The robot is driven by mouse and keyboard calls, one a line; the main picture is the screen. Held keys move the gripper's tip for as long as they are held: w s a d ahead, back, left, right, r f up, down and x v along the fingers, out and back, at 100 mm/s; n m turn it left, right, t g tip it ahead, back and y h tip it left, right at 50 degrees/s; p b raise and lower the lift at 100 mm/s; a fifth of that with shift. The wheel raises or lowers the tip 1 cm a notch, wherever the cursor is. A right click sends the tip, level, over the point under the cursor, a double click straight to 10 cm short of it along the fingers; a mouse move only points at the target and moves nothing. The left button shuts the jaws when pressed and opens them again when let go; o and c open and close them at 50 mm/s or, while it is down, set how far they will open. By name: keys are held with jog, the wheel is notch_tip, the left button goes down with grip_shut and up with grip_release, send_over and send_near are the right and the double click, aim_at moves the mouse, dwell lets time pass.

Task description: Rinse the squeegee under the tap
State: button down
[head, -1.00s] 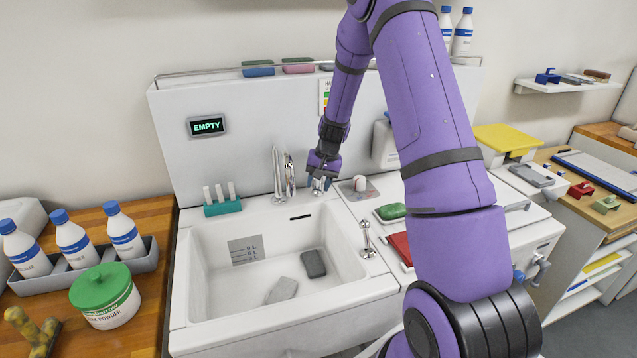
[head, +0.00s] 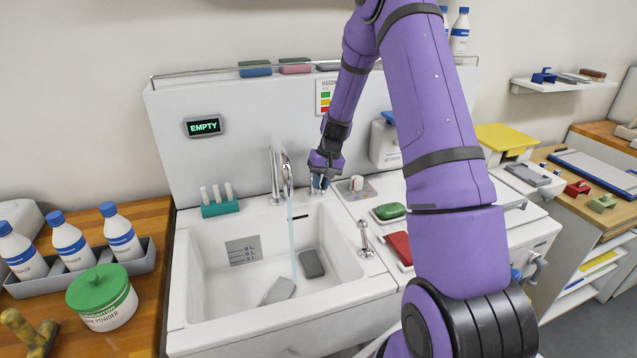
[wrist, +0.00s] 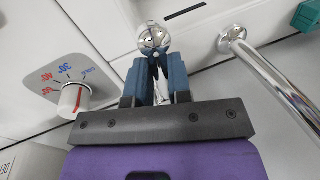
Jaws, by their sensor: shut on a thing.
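The chrome tap (head: 277,170) stands at the back of the white sink (head: 183,262), and a thin stream of water (head: 292,235) runs from it into the basin. My gripper (head: 319,186) is right of the tap, low at the sink's back edge. In the wrist view its blue fingers (wrist: 156,66) are shut on a round chrome tap knob (wrist: 154,37). The tap's chrome pipe (wrist: 272,78) shows to the right there. In the basin lie a dark grey block (head: 312,264) and a lighter grey piece (head: 279,291). I cannot identify a squeegee for certain.
A temperature dial (head: 356,184) is right of my gripper. A green soap (head: 390,211) and a red item (head: 399,247) lie right of the basin. A teal holder (head: 220,208) stands at its back left. Bottles (head: 70,243) and a green-lidded tub (head: 103,298) stand left. The display (head: 204,127) reads EMPTY.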

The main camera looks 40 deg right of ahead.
jog(key=c, duration=1.1)
grip_release()
jog(key=shift+o, duration=0.2)
jog(key=shift+r, duration=0.1)
jog(key=v, duration=1)
jog(key=shift+r, duration=0.3)
jog(key=shift+s+d+r, duration=0.1)
